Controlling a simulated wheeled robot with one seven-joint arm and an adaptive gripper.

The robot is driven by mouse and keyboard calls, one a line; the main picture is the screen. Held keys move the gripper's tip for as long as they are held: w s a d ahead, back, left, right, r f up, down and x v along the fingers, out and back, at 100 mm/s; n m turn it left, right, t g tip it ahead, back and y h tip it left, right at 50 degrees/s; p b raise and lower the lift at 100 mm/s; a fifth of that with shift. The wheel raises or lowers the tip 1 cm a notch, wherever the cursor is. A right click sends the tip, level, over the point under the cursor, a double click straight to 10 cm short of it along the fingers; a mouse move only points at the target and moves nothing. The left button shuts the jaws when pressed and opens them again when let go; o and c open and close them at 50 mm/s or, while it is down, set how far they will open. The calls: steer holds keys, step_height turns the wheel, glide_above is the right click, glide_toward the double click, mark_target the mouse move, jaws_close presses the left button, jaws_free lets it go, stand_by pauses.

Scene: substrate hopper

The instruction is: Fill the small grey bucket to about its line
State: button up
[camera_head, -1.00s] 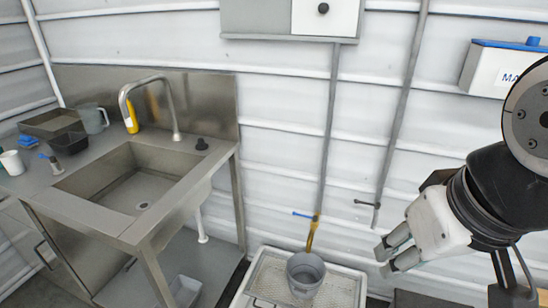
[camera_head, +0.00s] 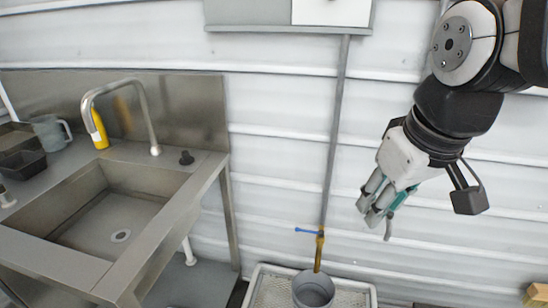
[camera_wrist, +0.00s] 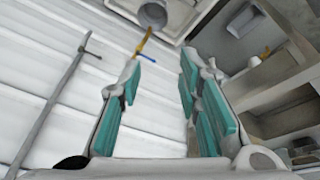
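The small grey bucket (camera_head: 313,289) stands upright in the pale tray (camera_head: 262,291) on the floor, below a brass tap (camera_head: 319,252) with a blue lever (camera_head: 309,231). The bucket's lower part is cut off by the picture edge, and I cannot see its line or its contents. My gripper (camera_head: 374,222) hangs in the air to the right of the tap, apart from it and the bucket. In the wrist view my gripper (camera_wrist: 160,85) has its two teal-padded fingers spread with nothing between them. The tap (camera_wrist: 143,42) and the bucket (camera_wrist: 153,14) show beyond the fingertips.
A steel sink (camera_head: 110,215) with a curved faucet (camera_head: 125,95) stands at left. A yellow bottle (camera_head: 99,130) and a grey jug (camera_head: 50,133) are on its counter. A wall pipe (camera_head: 336,130) runs down to the tap. A wooden block (camera_head: 536,295) is at lower right.

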steer(key=w+f+n+b, duration=0.2)
steer(key=w+f+b, duration=0.25)
steer(key=w, duration=0.65)
steer(key=n+g+b, duration=0.2)
steer(key=n+b, duration=0.7)
steer(key=b, duration=0.2)
glide_above(306, 231)
steer(key=s, duration=0.3)
step_height(306, 231, down, 32)
steer(key=r, duration=0.1)
steer(key=shift+n+h, duration=0.3)
steer(key=w+f+b, duration=0.1)
steer(key=f, duration=0.3)
steer(key=w+f+b, duration=0.1)
steer(key=f, duration=0.4)
steer(key=w+f+b, duration=0.1)
steer(key=f, duration=0.4)
steer(key=shift+b, duration=0.3)
steer(key=shift+c, duration=0.2)
jaws_close()
